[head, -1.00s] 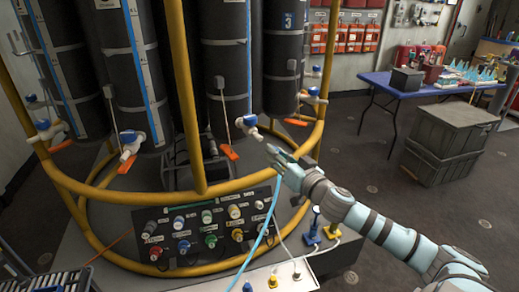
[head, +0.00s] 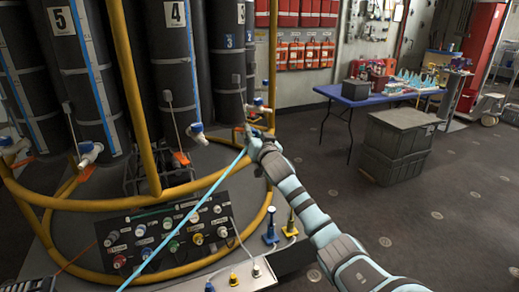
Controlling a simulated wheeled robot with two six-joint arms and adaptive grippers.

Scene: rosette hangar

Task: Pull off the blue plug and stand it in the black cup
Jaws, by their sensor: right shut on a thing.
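My right gripper (head: 250,134) is beside the foot of the cylinder rack, just below a blue-and-white valve (head: 261,108). It is shut at the upper end of a light-blue hose (head: 190,218). The hose runs straight down to the left across the panel and out of the bottom edge. The fingers hide what is at the hose end, so I cannot tell whether the blue plug is there. A small blue fitting (head: 209,286) sits at the bottom edge, left of a yellow one. I cannot make out the black cup. My left gripper is not in view.
A yellow tubular rail (head: 85,203) rings the black cylinders. A black panel (head: 185,262) of coloured connectors lies in front. A blue (head: 270,230) and a yellow (head: 291,222) upright piece stand to its right. A blue table (head: 340,97) and grey crate (head: 395,150) stand farther right; floor between is open.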

